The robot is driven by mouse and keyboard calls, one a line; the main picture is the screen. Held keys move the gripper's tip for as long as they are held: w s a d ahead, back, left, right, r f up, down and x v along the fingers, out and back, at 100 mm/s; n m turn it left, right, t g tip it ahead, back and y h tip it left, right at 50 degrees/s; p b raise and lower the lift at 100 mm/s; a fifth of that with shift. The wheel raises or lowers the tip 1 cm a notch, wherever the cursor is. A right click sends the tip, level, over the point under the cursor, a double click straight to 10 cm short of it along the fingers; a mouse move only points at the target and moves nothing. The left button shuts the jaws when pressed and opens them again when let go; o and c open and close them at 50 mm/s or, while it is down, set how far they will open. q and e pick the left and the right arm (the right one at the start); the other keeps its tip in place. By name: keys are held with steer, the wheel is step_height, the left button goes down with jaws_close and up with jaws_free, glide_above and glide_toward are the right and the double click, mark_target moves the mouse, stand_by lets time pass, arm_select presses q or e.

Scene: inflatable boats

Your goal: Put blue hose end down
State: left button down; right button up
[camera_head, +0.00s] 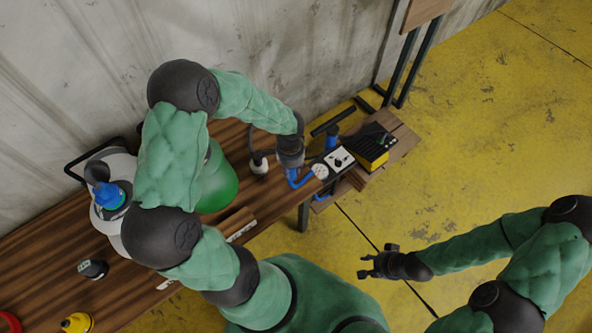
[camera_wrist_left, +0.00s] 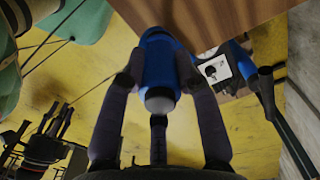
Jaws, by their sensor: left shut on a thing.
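The blue hose end (camera_wrist_left: 158,62) is held between the two dark fingers of my left gripper (camera_wrist_left: 160,95) in the left wrist view, with its pale tip facing the camera. In the head view my left gripper (camera_head: 291,160) is over the right end of the wooden table (camera_head: 262,200), and blue (camera_head: 297,181) shows just below it, beside a round white gauge (camera_head: 320,170). Whether the hose end touches any surface cannot be told. My right gripper (camera_head: 377,265) is empty over the yellow floor, its fingers apart; it also shows in the left wrist view (camera_wrist_left: 45,125).
A green round object (camera_head: 217,185) and a white tank with a blue top (camera_head: 108,196) stand left. The wall is behind.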

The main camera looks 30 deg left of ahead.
arm_select(q)
steer(key=w+f+b, duration=0.1)
steer(key=w+f, duration=0.1)
steer(key=f, duration=0.1)
steer(key=w+a+f+b, duration=0.1)
steer(key=w+f, duration=0.2)
steer(key=shift+w+a, duration=0.15)
steer(key=shift+w+f+b, duration=0.15)
steer(key=shift+f+b, duration=1.05)
steer(key=shift+f, duration=0.5)
steer(key=shift+f, duration=0.15)
steer(key=c, duration=0.9)
jaws_free()
